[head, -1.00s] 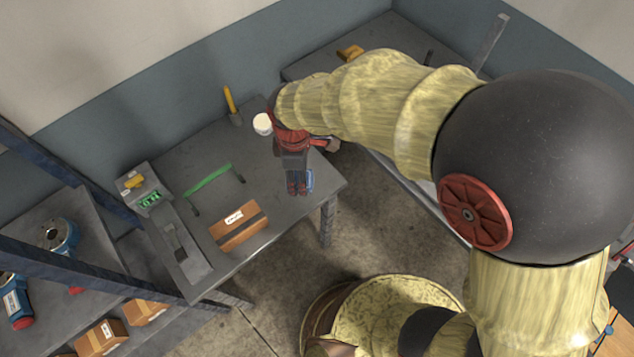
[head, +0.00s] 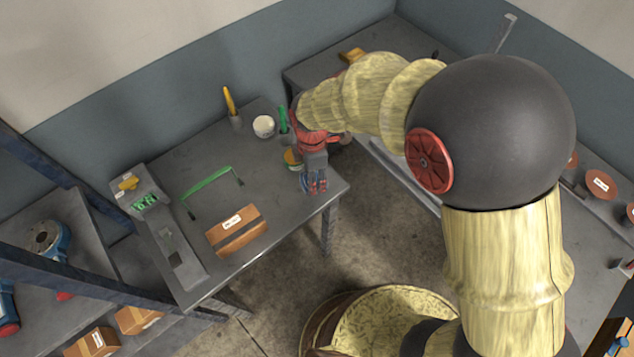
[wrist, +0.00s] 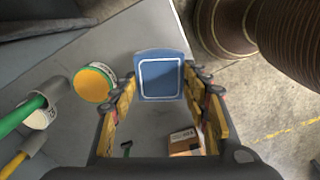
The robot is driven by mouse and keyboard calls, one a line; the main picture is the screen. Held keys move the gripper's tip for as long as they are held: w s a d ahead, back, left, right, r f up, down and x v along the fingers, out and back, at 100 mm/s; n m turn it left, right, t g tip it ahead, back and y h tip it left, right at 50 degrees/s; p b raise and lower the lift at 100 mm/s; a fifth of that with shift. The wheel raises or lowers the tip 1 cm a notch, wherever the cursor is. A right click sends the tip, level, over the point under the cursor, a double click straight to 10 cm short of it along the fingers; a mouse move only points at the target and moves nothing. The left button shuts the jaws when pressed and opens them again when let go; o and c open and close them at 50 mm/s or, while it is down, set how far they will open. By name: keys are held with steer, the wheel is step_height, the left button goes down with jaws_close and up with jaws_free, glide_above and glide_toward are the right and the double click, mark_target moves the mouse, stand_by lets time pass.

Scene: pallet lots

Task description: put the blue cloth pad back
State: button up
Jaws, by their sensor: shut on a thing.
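The blue cloth pad (wrist: 160,76) is a dark blue square with a white stitched border, held between the fingertips of my gripper (wrist: 163,82) in the wrist view. In the head view my gripper (head: 315,186) points down over the right end of the grey table (head: 275,205), near its front corner. Only a little blue shows at the fingers there, and the pad is mostly hidden. I cannot tell whether the pad touches the table.
A yellow-topped tin (head: 292,158) stands close behind my gripper. Behind it are a white round pot (head: 263,126) and green (head: 283,120) and yellow (head: 229,101) handled tools. A cardboard box (head: 237,231), a green handle (head: 208,184) and a scale (head: 143,190) are further left.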

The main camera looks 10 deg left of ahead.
mark_target(317, 175)
steer(key=shift+w+d+f, duration=0.3)
steer(key=shift+w+f, duration=0.3)
steer(key=shift+f, duration=0.15)
steer(key=shift+w+d+f+b, duration=0.15)
steer(key=shift+f+b, duration=0.2)
steer(key=shift+f, duration=0.55)
steer(key=shift+w+f+b, duration=0.1)
steer(key=shift+f+b, duration=0.25)
steer(key=shift+f, duration=0.55)
steer(key=shift+f, duration=0.15)
steer(key=o, duration=1.1)
step_height(317, 175, up, 12)
steer(key=p, duration=0.3)
steer(key=shift+r, duration=0.2)
